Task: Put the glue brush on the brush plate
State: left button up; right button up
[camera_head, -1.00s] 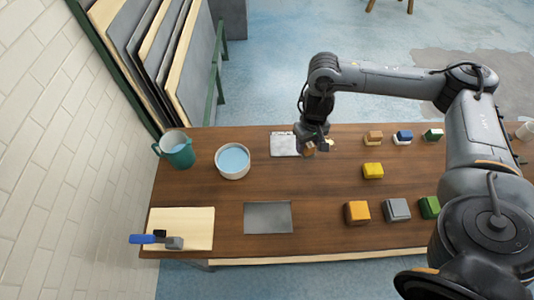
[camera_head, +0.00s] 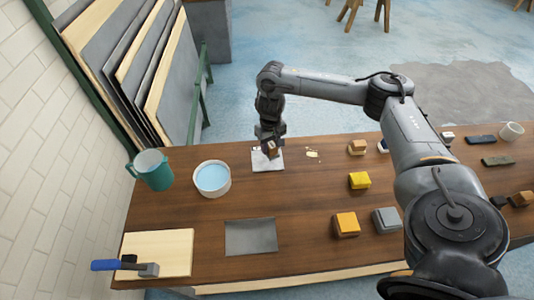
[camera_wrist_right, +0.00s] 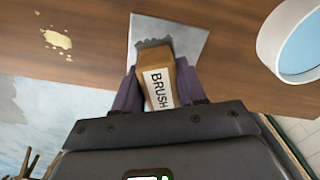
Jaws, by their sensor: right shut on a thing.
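My right gripper (camera_head: 270,144) is shut on the glue brush (camera_head: 271,150), a small brown brush. In the right wrist view the brush (camera_wrist_right: 160,88) sits between the two fingers, its label reading "BRUSH" and its dark bristles pointing away from the gripper. The brush plate (camera_head: 267,164), a pale grey-white square at the table's far edge, lies under the brush. The plate (camera_wrist_right: 190,37) also shows behind the bristles in the wrist view. I cannot tell whether the bristles touch it. My left gripper is not in view.
A bowl of blue liquid (camera_head: 212,178) and a teal mug (camera_head: 153,170) stand left of the plate. A pale glue spot (camera_head: 312,154) lies to its right. Colored blocks, including a yellow one (camera_head: 359,180), stand farther right. A grey sheet (camera_head: 251,236) lies in front.

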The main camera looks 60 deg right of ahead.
jog(key=shift+w+d+f, duration=0.15)
jog(key=shift+w+f, duration=0.3)
jog(key=shift+w, duration=0.3)
jog(key=shift+f+b, duration=0.35)
jog(key=shift+f, duration=1.65)
jog(key=o, duration=1.2)
jog(key=shift+c, duration=0.2)
